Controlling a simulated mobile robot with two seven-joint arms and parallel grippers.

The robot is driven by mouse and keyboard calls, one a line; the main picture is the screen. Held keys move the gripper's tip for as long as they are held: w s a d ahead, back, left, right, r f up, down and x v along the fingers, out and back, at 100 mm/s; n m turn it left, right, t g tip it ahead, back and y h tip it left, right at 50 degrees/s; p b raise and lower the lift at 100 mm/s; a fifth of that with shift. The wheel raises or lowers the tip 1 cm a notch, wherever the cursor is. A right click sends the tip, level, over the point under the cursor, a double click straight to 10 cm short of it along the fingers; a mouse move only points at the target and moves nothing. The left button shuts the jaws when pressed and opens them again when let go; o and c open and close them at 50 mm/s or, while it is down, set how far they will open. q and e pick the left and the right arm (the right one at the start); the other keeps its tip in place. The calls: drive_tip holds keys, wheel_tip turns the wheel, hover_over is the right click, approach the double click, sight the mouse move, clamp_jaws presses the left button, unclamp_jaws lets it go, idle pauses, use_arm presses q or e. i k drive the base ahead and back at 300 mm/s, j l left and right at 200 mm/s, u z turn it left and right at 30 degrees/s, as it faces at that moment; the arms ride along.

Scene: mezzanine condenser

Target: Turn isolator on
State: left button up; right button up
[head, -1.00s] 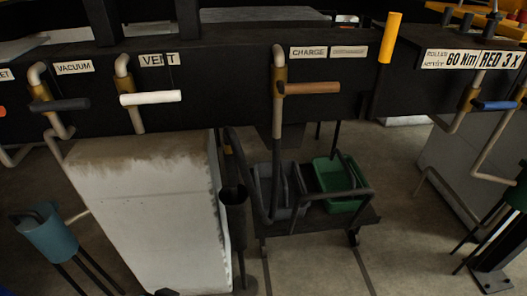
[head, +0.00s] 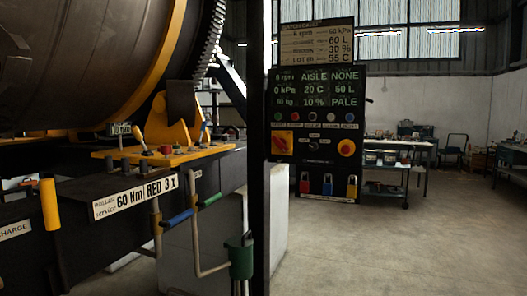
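A dark control panel (head: 316,165) stands upright in the middle of the head view, beyond the machine. On its left side is a red switch on a yellow plate (head: 282,142), which looks like the isolator. Its exact handle angle is too small to tell. A small dark knob (head: 314,145) sits in the middle of the panel, and a round yellow-and-red button (head: 346,147) is on the right. Neither of my grippers shows in the head view.
Lit readouts (head: 316,88) top the panel; red, blue and yellow padlocks (head: 327,185) hang below. A black post (head: 259,150) stands just left of it. A machine with a large drum (head: 80,60) fills the left. Open floor (head: 390,250) lies front right; a bench (head: 400,150) stands behind.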

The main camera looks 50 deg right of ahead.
sight(281, 143)
drive_tip(key=z, duration=1.85)
drive_tip(key=i+j+u, duration=0.1)
drive_tip(key=i+u, duration=0.25)
drive_tip(key=i, duration=0.25)
